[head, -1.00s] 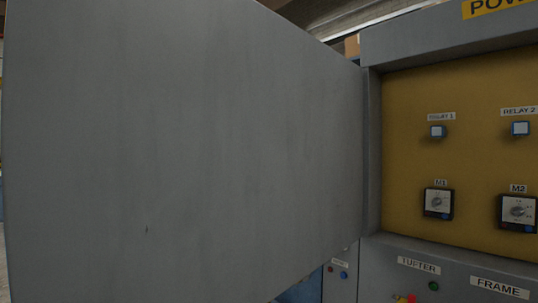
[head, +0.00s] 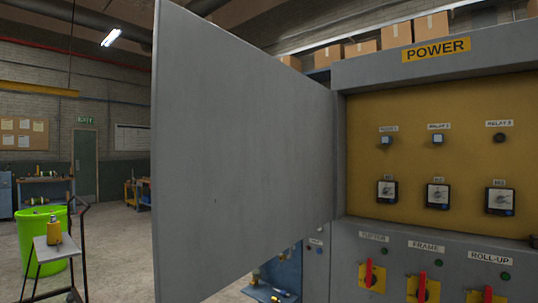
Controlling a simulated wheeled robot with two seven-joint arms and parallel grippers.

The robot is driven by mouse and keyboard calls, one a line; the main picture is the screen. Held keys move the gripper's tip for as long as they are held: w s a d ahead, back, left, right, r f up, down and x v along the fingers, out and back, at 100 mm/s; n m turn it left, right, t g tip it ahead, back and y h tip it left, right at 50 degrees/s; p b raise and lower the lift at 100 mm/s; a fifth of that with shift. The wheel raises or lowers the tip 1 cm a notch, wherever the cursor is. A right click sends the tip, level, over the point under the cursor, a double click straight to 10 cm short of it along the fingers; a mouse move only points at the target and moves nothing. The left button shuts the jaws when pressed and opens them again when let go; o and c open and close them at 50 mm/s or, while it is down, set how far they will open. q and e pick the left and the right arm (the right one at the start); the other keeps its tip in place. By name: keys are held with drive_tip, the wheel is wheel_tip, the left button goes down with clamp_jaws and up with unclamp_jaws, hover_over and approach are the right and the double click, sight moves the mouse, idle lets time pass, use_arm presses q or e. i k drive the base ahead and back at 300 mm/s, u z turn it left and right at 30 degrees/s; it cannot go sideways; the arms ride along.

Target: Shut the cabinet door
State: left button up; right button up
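The grey cabinet door (head: 245,165) stands wide open in the head view, hinged at the left side of the cabinet opening and swung out toward me. The grey cabinet (head: 345,75) fills the right side under a yellow POWER label. Its open compartment shows a yellow back panel (head: 415,155) with small relay buttons and dial modules. No handle shows on the visible face of the door. Neither of my grippers is in the picture.
Red handles on yellow plates (head: 372,276) stick out below the compartment. Cardboard boxes (head: 395,32) sit above and behind the cabinet. Open floor (head: 115,245) lies left of the door.

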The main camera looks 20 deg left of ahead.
sight(241, 139)
drive_tip(key=u, duration=2.65)
drive_tip(key=i, duration=1.75)
drive_tip(key=z, duration=3.35)
drive_tip(key=i, duration=0.5)
drive_tip(key=u, duration=0.9)
